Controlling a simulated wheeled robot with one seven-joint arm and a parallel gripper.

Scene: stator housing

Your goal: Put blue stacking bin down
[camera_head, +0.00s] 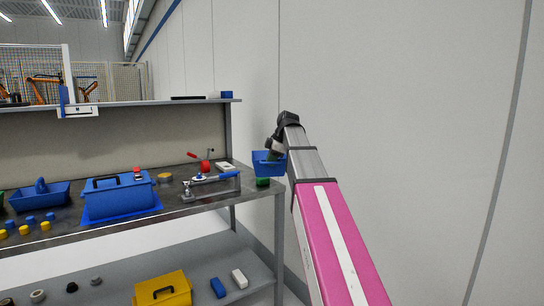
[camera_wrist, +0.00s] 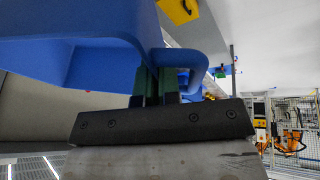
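The blue stacking bin (camera_head: 268,165) hangs at the end of my arm, by the right end of the workbench (camera_head: 178,212) in the head view. In the wrist view the bin (camera_wrist: 85,45) fills the upper left, very close. My gripper (camera_wrist: 158,86) has its green fingers closed together at the bin's blue edge or handle. In the head view my gripper (camera_head: 273,152) is small and partly hidden by the bin. The bin looks roughly level and above the bench's right corner; I cannot tell whether it touches anything.
A blue toolbox (camera_head: 118,193), another blue bin (camera_head: 40,197), a toggle clamp fixture (camera_head: 212,184) and small yellow and blue parts crowd the bench top. A green item (camera_head: 263,182) shows under the held bin. A wall is on the right.

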